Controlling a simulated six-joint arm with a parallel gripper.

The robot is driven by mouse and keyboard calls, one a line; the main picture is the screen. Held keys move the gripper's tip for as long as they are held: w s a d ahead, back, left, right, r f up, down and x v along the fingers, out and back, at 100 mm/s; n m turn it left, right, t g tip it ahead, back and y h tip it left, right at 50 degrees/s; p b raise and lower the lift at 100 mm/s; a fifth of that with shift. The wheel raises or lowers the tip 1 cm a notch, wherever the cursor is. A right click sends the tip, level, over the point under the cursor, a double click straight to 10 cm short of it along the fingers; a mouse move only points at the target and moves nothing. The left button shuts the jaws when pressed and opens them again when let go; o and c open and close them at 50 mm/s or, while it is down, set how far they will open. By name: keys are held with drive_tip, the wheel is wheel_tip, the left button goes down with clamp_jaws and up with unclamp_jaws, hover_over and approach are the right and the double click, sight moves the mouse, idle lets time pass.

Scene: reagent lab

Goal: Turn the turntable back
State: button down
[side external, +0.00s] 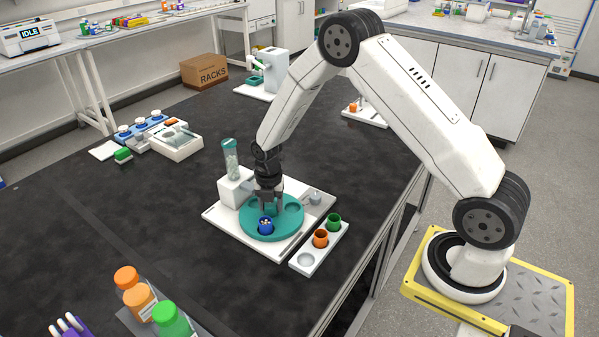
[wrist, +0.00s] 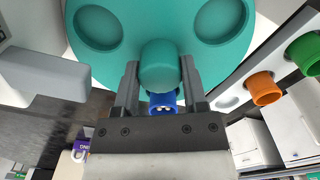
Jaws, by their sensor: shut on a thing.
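The teal round turntable (side external: 284,226) sits on a white base plate (side external: 228,222). My gripper (side external: 269,208) points down over its middle. In the wrist view my gripper (wrist: 159,85) has its two fingers on either side of the teal knob (wrist: 158,62) at the turntable's centre, shut on it. A blue cup (side external: 266,226) holding small pale pieces sits in the turntable's front well; it also shows in the wrist view (wrist: 163,103), partly hidden by the gripper. Two empty wells (wrist: 99,28) (wrist: 220,19) show in the turntable.
A white dispenser (side external: 234,190) with a teal-capped clear tube (side external: 230,160) stands at the turntable's back left. A white rack (side external: 326,250) at the right holds an orange cup (side external: 320,239) and a green cup (side external: 334,221), with one empty place. Bottles (side external: 137,293) stand at the front left.

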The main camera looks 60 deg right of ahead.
drive_tip(key=shift+a+r+n, duration=0.1)
drive_tip(key=shift+n, duration=0.4)
drive_tip(key=shift+c, duration=0.7)
unclamp_jaws()
drive_tip(key=shift+r, duration=3.85)
